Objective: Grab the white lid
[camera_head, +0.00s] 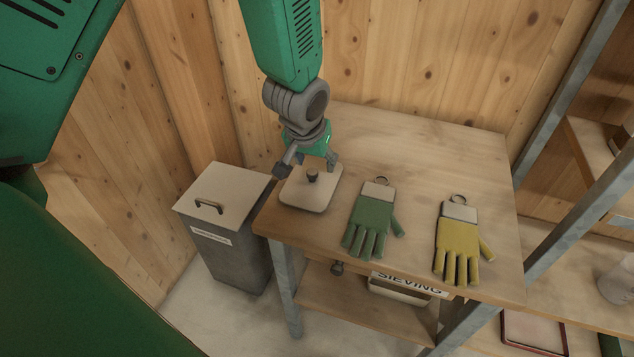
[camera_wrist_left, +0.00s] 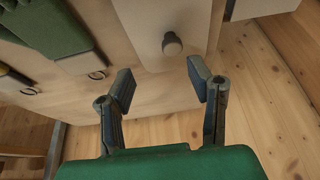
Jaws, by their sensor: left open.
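The white lid (camera_head: 305,196) lies flat on the near left corner of the wooden table, with a dark round knob (camera_head: 312,176) on top. My left gripper (camera_head: 309,165) is just above and behind the lid, its two fingers spread apart and empty. In the left wrist view the lid (camera_wrist_left: 142,22) and its knob (camera_wrist_left: 172,44) show beyond the open fingertips (camera_wrist_left: 162,77). The knob is not between the fingers. I cannot tell the exact gap. My right gripper is not in view.
A green glove (camera_head: 372,222) and a yellow glove (camera_head: 458,243) lie on the wooden table (camera_head: 430,150) right of the lid. A grey bin (camera_head: 228,240) with a handled cover stands left. Metal shelving posts (camera_head: 560,240) rise at the right. The table's back is clear.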

